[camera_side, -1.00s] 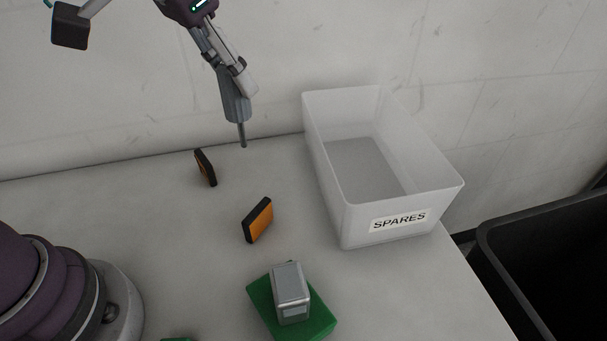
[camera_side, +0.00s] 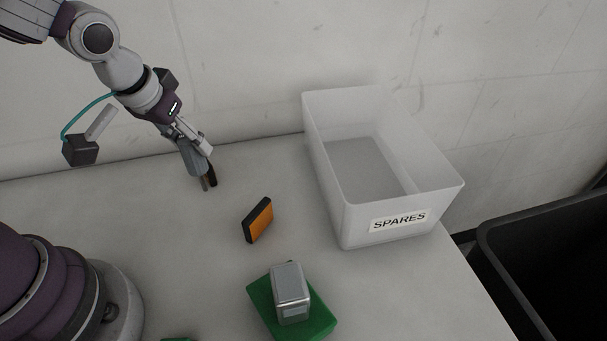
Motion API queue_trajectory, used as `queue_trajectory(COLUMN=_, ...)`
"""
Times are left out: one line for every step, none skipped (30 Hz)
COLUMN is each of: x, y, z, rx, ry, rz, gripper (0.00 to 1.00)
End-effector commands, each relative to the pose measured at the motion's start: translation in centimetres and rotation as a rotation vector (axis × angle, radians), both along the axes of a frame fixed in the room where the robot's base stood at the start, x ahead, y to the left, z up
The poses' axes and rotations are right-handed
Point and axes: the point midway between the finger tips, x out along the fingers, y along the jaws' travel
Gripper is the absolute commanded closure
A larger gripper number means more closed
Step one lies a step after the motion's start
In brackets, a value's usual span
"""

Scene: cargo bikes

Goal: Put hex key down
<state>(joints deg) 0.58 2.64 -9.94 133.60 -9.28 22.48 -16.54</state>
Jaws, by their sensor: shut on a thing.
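My gripper (camera_side: 205,182) is low over the back left of the table, pointing down. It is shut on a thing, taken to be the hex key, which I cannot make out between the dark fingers. A dark block with an orange face stands right at the fingers and is mostly hidden behind them; only its dark right edge (camera_side: 214,180) shows. I cannot tell whether the fingers touch it. The table top (camera_side: 130,210) is bare to the left of the gripper.
A second black and orange block (camera_side: 258,220) stands in the middle. In front, a silver box-like part (camera_side: 290,292) sits on a green block (camera_side: 262,302). The clear SPARES bin (camera_side: 352,225) looks empty, to the right. A black crate (camera_side: 495,240) is beyond the table's right edge.

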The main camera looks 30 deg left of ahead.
Motion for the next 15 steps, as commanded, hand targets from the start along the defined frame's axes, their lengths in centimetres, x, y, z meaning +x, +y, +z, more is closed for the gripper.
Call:
queue_trajectory(x=1.0, y=-0.1, z=-0.2, rx=-0.001, ry=0.002, rz=0.0, gripper=1.0)
queue_trajectory(x=1.8, y=-0.1, z=-0.4, rx=-0.002, ry=0.002, rz=-0.001, gripper=1.0)
queue_trajectory(x=3.1, y=-0.2, z=-0.5, rx=-0.002, ry=0.001, rz=0.0, gripper=1.0)
queue_trajectory(x=4.1, y=-0.2, z=-0.6, rx=-0.002, ry=0.001, rz=0.001, gripper=1.0)
queue_trajectory(x=5.0, y=-0.2, z=-0.7, rx=-0.001, ry=0.001, rz=0.001, gripper=1.0)
queue_trajectory(x=6.2, y=-0.3, z=-0.8, rx=-0.002, ry=0.0, rz=0.0, gripper=1.0)
queue_trajectory(x=7.1, y=-0.3, z=-0.8, rx=-0.001, ry=-0.001, rz=0.001, gripper=1.0)
queue_trajectory(x=7.9, y=-0.4, z=-1.0, rx=-0.001, ry=-0.001, rz=0.001, gripper=1.0)
queue_trajectory(x=8.9, y=-0.4, z=-1.0, rx=-0.001, ry=-0.001, rz=0.001, gripper=1.0)
queue_trajectory(x=9.7, y=-0.5, z=-1.1, rx=-0.001, ry=0.0, rz=0.0, gripper=1.0)
queue_trajectory(x=10.4, y=-0.5, z=-1.2, rx=-0.001, ry=0.0, rz=-0.001, gripper=1.0)
queue_trajectory(x=11.4, y=-0.5, z=-1.3, rx=-0.001, ry=0.0, rz=0.0, gripper=1.0)
queue_trajectory(x=12.0, y=-0.6, z=-1.3, rx=0.0, ry=0.001, rz=0.0, gripper=1.0)
queue_trajectory(x=12.6, y=-0.6, z=-1.4, rx=0.0, ry=0.001, rz=-0.001, gripper=1.0)
queue_trajectory(x=13.3, y=-0.6, z=-1.5, rx=0.0, ry=0.0, rz=0.0, gripper=1.0)
